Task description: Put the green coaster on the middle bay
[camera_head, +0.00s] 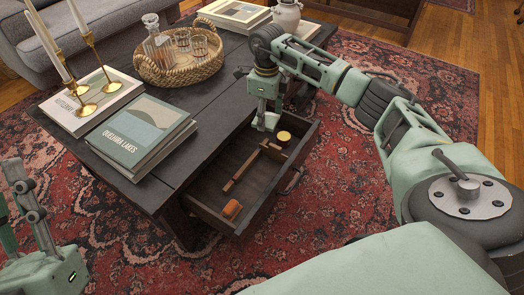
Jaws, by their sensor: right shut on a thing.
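The open drawer (256,212) of the dark coffee table has thin wooden dividers (241,172) in it. My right gripper (265,123) points down over the drawer's far end. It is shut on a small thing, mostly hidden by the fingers. A pale green bit shows at the fingertips; I cannot tell whether it is the green coaster or part of the gripper. No other green coaster is visible. A yellow-topped round thing (284,136) is in the far part of the drawer, close beside the gripper. My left gripper (20,215) is at the lower left, partly cut off.
An orange object (232,209) lies in the drawer's near end. The table (207,110) bears books (140,137), brass candlesticks (104,72), a woven tray (182,75) with decanter and glasses, and a white vase (287,15). A grey sofa (45,55) stands behind. The patterned rug around is clear.

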